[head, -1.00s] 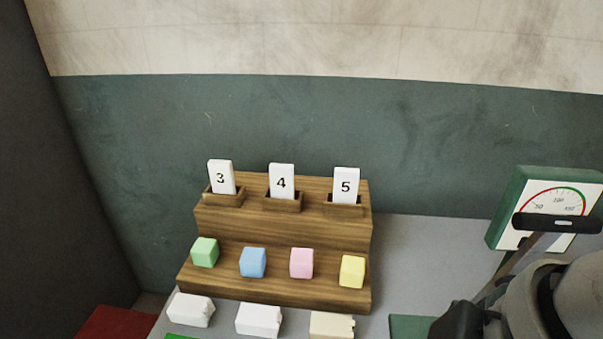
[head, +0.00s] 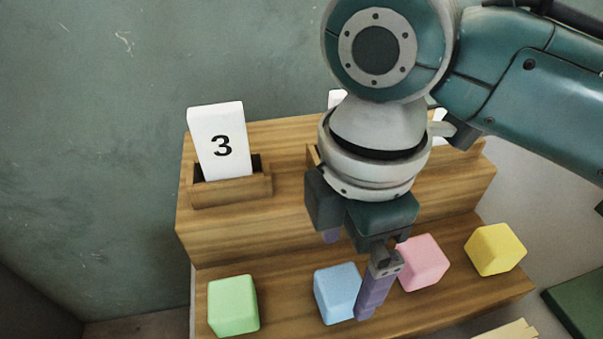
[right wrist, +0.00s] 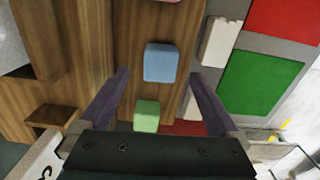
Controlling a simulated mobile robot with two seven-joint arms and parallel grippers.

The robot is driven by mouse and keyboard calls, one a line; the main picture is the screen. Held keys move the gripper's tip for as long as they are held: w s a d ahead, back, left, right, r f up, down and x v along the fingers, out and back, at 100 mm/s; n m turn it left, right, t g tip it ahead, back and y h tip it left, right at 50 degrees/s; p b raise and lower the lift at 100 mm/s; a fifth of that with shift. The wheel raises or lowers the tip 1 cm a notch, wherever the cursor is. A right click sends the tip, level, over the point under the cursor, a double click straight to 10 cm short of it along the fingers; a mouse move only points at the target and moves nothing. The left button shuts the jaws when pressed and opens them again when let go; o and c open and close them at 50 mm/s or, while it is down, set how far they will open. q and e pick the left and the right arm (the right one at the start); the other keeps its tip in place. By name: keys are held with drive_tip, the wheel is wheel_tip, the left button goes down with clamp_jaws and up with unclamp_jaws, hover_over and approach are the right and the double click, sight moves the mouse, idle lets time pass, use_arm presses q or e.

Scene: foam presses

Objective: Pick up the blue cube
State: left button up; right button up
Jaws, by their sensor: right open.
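The blue cube (head: 337,292) sits on the lower step of the wooden stand. My right gripper (head: 350,274) points down over the stand, its near finger in front of the cube's right side. In the right wrist view the open fingers (right wrist: 159,76) are spread wide, and the blue cube (right wrist: 161,62) lies centred in the gap near the fingertips. I cannot tell whether a finger touches it. The jaws hold nothing. My left gripper is out of view.
A green cube (head: 233,305) is left of the blue one; pink (head: 423,262) and yellow (head: 495,249) cubes are to its right. The wooden stand (head: 285,225) rises behind, with a card marked 3 (head: 218,142). My right arm hides much of the other cards.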

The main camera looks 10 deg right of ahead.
sight(342, 283)
wheel_tip(342, 283, down, 6)
drive_tip(key=shift+s+r, duration=0.1)
drive_tip(key=shift+r, duration=0.05)
drive_tip(key=c, duration=1.4)
drive_tip(key=shift+r, duration=0.2)
